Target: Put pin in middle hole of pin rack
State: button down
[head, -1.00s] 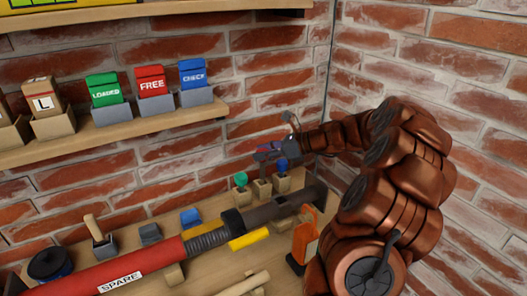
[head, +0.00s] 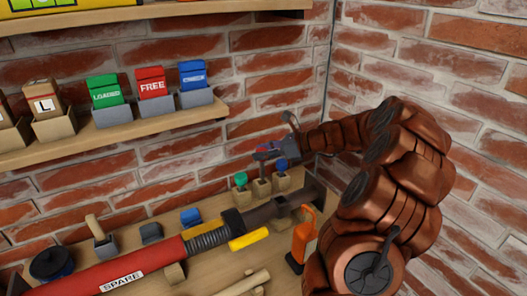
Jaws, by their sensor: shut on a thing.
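The pin rack is a row of small wooden blocks at the back of the bench, with the middle block (head: 262,187) between two others. A green-headed pin (head: 240,179) stands in the left block and a blue-headed pin (head: 282,165) in the right one. My gripper (head: 265,154) is right above the middle block, shut on a pin. A bit of red (head: 263,149) shows between the fingers, likely the held pin's head. A thin shaft seems to run down below the fingers towards the middle block. I cannot tell whether its tip is in the hole.
A red tube marked SPARE (head: 120,283) with a dark end lies across the bench in front of the rack. An orange upright piece (head: 303,240) stands close to my arm. A shelf (head: 110,132) with labelled boxes is at left. Brick walls meet behind my gripper.

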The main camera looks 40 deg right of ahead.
jog(key=shift+f, duration=2.25)
dwell(1.1)
jog(key=c, duration=0.6)
grip_release()
jog(key=shift+o, duration=0.2)
jog(key=o, duration=0.5)
jog(key=shift+r, duration=0.1)
jog(key=shift+r+p, duration=3.35)
jog(key=shift+r, duration=0.55)
